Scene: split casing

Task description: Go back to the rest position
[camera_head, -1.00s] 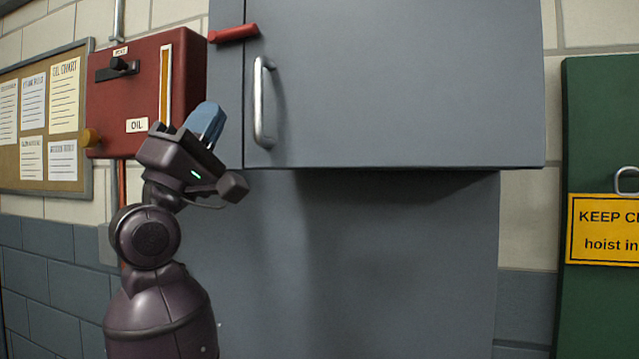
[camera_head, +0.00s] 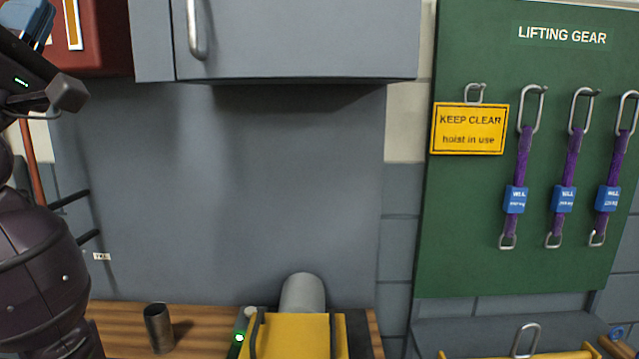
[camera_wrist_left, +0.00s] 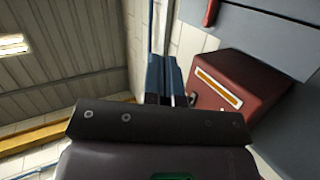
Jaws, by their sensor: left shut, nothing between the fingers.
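My left gripper (camera_head: 36,14) is raised at the upper left of the head view, in front of the red oil box, with its blue fingers cut by the top edge. In the left wrist view its blue fingers (camera_wrist_left: 165,78) are closed together and empty, pointing up toward the wall and ceiling. My left arm stands upright along the left edge of the head view. My right gripper does not show in either view.
A grey cabinet (camera_head: 300,40) with a handle hangs above a wooden bench (camera_head: 205,325). A metal cup (camera_head: 158,328) and a yellow machine (camera_head: 295,335) stand on the bench. A green lifting gear board (camera_head: 465,220) holds a yellow sign and purple slings. The red box (camera_wrist_left: 235,85) is close beside the left gripper.

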